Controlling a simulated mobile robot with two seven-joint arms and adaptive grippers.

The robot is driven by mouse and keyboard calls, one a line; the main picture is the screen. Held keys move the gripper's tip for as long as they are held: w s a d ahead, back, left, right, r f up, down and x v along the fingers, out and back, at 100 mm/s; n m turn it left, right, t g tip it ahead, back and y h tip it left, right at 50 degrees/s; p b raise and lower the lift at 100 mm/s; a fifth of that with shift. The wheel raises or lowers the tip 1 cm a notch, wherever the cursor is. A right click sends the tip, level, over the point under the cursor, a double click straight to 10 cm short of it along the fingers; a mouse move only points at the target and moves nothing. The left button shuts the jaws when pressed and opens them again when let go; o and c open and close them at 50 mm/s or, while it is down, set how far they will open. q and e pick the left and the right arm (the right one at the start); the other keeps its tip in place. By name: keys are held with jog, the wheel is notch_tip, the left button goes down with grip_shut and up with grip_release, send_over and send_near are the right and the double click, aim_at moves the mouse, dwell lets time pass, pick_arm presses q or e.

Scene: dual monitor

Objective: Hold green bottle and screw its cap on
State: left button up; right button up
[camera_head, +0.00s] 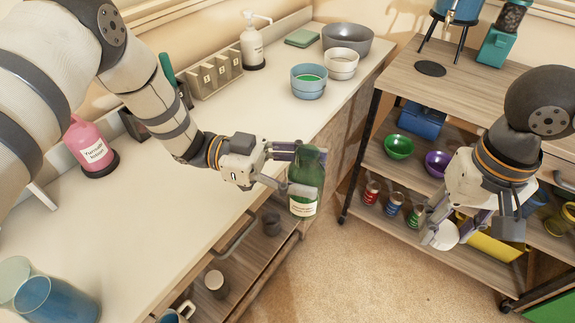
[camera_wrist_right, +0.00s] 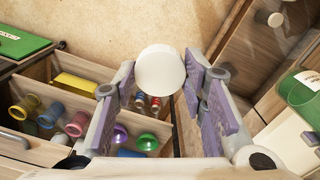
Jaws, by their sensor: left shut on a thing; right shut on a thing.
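The green bottle (camera_head: 311,170) with a white label is upright and tilted slightly, held off the counter's front edge. My left gripper (camera_head: 298,168) is shut on its body from the left. My right gripper (camera_head: 455,228) is over by the wooden cart, apart from the bottle. It is shut on a white round cap (camera_head: 445,236). In the right wrist view the cap (camera_wrist_right: 160,70) sits between the fingertips, its flat round face showing. The bottle also shows at the right edge of that view (camera_wrist_right: 303,92). The bottle's mouth is hard to make out.
The counter (camera_head: 150,215) carries bowls, a blue cup, a pump bottle and a pink bottle (camera_head: 88,145). The wooden cart (camera_head: 460,90) on the right has shelves with bowls and small jars. Open floor (camera_head: 350,270) lies between the counter and the cart.

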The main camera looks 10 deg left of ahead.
jog(key=w+a+r, duration=0.4)
jog(key=w, duration=0.1)
notch_tip(320, 180, up, 11)
jog(key=n, duration=0.3)
send_over(307, 153)
jog(key=shift+f, duration=0.1)
jog(key=shift+f, duration=2)
jog(key=shift+f, duration=0.1)
jog(key=shift+f, duration=0.8)
